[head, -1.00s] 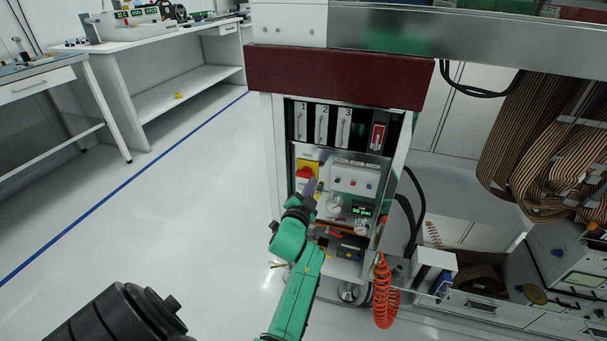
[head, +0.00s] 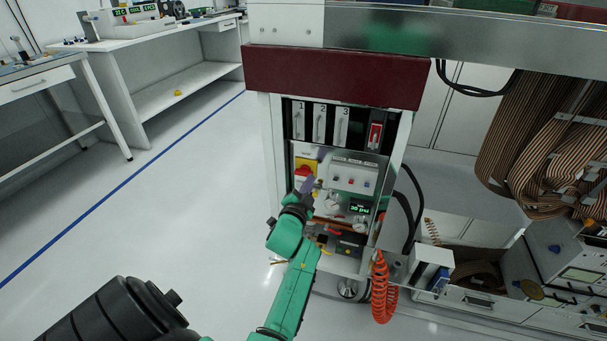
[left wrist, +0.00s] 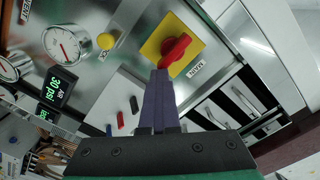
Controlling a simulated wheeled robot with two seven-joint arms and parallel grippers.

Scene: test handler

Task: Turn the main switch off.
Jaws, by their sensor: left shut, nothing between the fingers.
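The main switch is a red rotary handle (head: 303,171) on a yellow square plate, at the upper left of the grey panel in the cabinet. In the left wrist view its red handle (left wrist: 175,50) lies slantwise across the yellow plate, near the label "MAIN". My left gripper (head: 308,184) is shut and empty. Its purple fingertips (left wrist: 161,74) are right by the lower end of the red handle. I cannot tell whether they touch it. In the head view the fingers and hand hide part of the panel below the switch. My right gripper is out of view.
Right of the switch is a white box with small coloured buttons (head: 352,180). A yellow knob (left wrist: 106,41), a round gauge (left wrist: 66,44) and a digital display (head: 360,209) are close by. Numbered modules (head: 319,122) stand above. A coiled orange hose (head: 382,288) hangs at lower right.

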